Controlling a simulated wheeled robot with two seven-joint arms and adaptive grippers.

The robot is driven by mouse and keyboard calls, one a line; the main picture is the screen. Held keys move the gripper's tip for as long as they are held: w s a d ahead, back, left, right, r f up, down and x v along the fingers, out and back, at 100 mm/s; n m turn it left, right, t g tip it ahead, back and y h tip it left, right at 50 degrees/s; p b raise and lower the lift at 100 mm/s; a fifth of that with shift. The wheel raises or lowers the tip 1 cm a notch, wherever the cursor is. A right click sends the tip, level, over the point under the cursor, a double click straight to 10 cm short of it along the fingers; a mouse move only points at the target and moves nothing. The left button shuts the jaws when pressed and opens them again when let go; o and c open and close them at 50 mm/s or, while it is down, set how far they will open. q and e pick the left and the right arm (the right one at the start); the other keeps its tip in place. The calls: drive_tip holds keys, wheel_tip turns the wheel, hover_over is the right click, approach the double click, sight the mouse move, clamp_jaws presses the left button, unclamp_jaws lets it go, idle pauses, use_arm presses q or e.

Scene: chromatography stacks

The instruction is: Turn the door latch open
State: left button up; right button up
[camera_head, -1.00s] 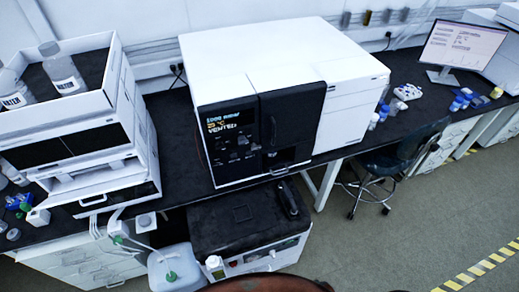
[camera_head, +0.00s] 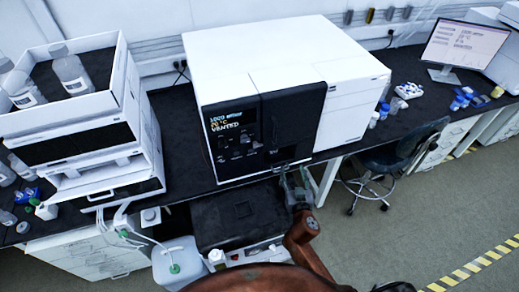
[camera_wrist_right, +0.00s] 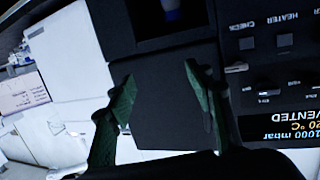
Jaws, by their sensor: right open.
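The white instrument (camera_head: 270,60) stands on the dark bench in the head view. My left gripper is not in view.
A dark-topped cabinet (camera_head: 240,210) stands below the instrument, with a white canister (camera_head: 178,262) to its left. A white stacked unit (camera_head: 75,120) with bottles is at the left. A chair (camera_head: 390,165) and monitor (camera_head: 462,45) are at the right. Open floor lies front right.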

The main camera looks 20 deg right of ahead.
sight(257, 145)
drive_tip(key=w+a+r+n+t+y, duration=0.25)
drive_tip(key=w+a+y, duration=0.2)
drive_tip(key=a, duration=0.55)
drive_tip(key=w, duration=0.8)
drive_tip(key=shift+r+p, duration=0.3)
drive_tip(key=shift+r, duration=0.15)
drive_tip(key=shift+w+a, duration=0.1)
drive_tip(key=shift+c, duration=0.3)
drive_tip(key=c, duration=1.1)
